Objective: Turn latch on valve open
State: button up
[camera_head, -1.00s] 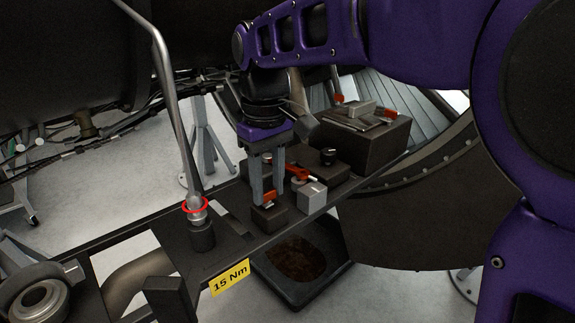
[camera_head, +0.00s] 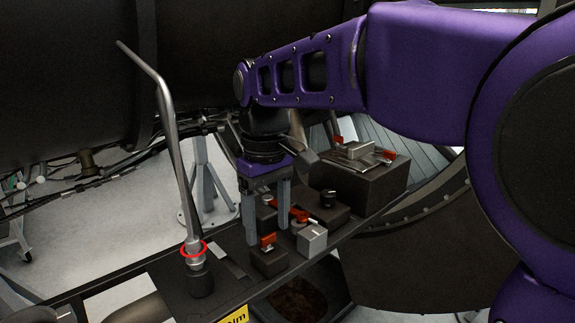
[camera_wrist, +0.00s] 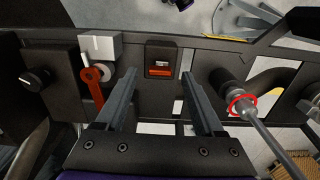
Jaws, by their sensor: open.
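A small red latch (camera_head: 267,240) sits on a dark block (camera_head: 268,262) on the shelf. In the wrist view the latch (camera_wrist: 160,71) lies on its block (camera_wrist: 161,50), between the fingertips. My gripper (camera_head: 267,235) is open and points down at this latch, one finger on each side. It holds nothing; whether a finger touches the latch cannot be told. A longer red lever (camera_head: 301,215) lies just behind, beside a light grey cube (camera_head: 312,241). In the wrist view this lever (camera_wrist: 93,86) is left of the left finger. Which red part is the valve's is not marked.
A metal rod with a red ring (camera_head: 194,249) stands left of my gripper; it also shows at right in the wrist view (camera_wrist: 243,106). A black knob (camera_head: 328,198) and a larger box (camera_head: 370,188) with red latches are behind. A dark engine body (camera_head: 65,70) hangs above.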

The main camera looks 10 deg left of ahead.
aim_at(268, 235)
notch_tip(268, 235, up, 16)
dwell(0.4)
